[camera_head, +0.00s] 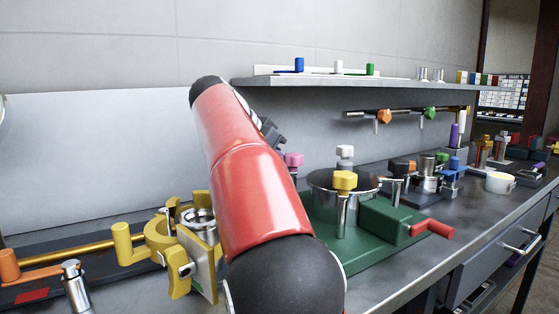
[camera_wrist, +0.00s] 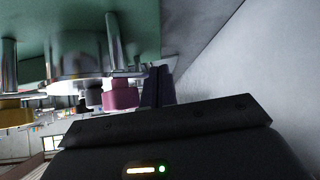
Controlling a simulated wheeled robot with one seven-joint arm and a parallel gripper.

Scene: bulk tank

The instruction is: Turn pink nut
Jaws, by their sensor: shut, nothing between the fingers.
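The pink nut (camera_head: 293,160) shows just right of my arm in the head view, at the back left of the green-based tank fixture (camera_head: 385,225). In the wrist view the pink nut (camera_wrist: 120,95) sits close to the left of my dark fingers. My gripper (camera_wrist: 158,86) is shut and empty, with its fingertips beside the nut. I cannot tell whether they touch it. In the head view my red arm hides part of the fixture's left side, and my fingertips cannot be made out.
A yellow nut (camera_head: 345,181) stands on a post at the fixture's front, and a white-grey nut (camera_head: 345,152) at its back. A red handle (camera_head: 432,228) sticks out right. Yellow clamp parts (camera_head: 160,240) stand left of my arm. A shelf (camera_head: 350,82) hangs above.

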